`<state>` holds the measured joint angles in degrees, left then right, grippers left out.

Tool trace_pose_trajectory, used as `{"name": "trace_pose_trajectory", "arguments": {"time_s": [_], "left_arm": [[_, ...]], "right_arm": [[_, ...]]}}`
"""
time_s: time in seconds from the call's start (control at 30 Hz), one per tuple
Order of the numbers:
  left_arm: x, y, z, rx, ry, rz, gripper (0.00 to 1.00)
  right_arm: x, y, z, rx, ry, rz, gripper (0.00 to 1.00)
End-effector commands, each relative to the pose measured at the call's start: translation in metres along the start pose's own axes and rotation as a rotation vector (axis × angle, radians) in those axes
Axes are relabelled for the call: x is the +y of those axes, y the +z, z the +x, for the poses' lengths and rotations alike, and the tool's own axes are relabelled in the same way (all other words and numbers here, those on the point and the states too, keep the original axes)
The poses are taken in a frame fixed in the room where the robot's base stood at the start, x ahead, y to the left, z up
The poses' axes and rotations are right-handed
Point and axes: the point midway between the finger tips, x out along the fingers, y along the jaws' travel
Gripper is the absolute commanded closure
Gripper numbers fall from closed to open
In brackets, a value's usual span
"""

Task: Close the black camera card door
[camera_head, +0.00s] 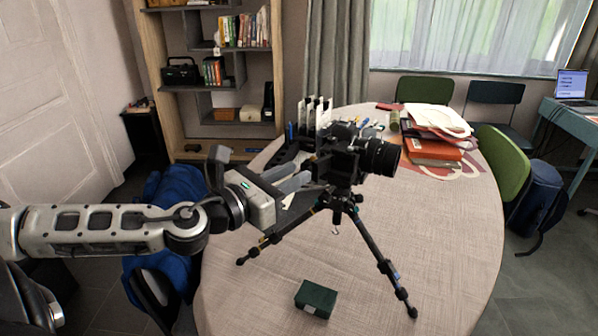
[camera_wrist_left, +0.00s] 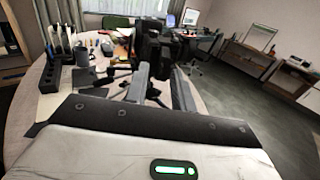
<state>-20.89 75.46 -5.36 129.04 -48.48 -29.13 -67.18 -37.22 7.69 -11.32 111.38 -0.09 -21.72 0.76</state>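The black camera (camera_head: 345,163) sits on top of a black tripod (camera_head: 378,250) on the round table, its lens pointing right. A dark flat part (camera_head: 321,168) shows on the camera's left side, near my fingertips; I cannot tell for sure whether it is the card door or how far it stands open. My left gripper (camera_head: 303,178) comes in from the left, its two fingers apart and empty, tips close to the camera; contact cannot be made out. The left wrist view shows the fingers (camera_wrist_left: 159,80) spread, with the dark camera (camera_wrist_left: 153,42) just beyond. My right gripper is not in view.
The round table (camera_head: 450,230) holds a small green box (camera_head: 316,298) at the front. A dark organizer with white dividers (camera_head: 315,112) stands behind the camera. Books and papers (camera_head: 435,145) lie at the back right. The table's front right is clear. Chairs stand around the back and right.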

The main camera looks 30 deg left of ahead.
Motion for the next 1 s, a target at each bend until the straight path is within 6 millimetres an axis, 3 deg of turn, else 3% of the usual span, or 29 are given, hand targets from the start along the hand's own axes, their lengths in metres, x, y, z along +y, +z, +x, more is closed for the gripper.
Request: {"name": "trace_pose_trajectory", "arguments": {"time_s": [0.3,0.7,0.73,0.8,0.83,1.0], "left_arm": [[-0.001,0.001,0.018,-0.003,-0.002,-0.002,0.75],[-0.003,0.000,0.020,-0.001,-0.007,-0.001,0.75],[-0.003,0.000,0.020,-0.001,-0.007,-0.001,0.77],[-0.003,0.001,0.020,-0.001,-0.007,-0.001,0.97],[-0.003,0.001,0.020,-0.001,-0.007,-0.001,1.00],[-0.003,0.001,0.020,-0.001,-0.006,-0.002,1.00]], "right_arm": [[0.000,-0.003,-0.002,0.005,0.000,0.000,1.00],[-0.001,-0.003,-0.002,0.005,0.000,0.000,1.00],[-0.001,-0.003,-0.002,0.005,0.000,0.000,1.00],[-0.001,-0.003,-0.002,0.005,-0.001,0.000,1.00],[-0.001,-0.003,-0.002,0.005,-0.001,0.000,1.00],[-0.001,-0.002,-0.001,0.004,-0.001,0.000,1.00]]}}
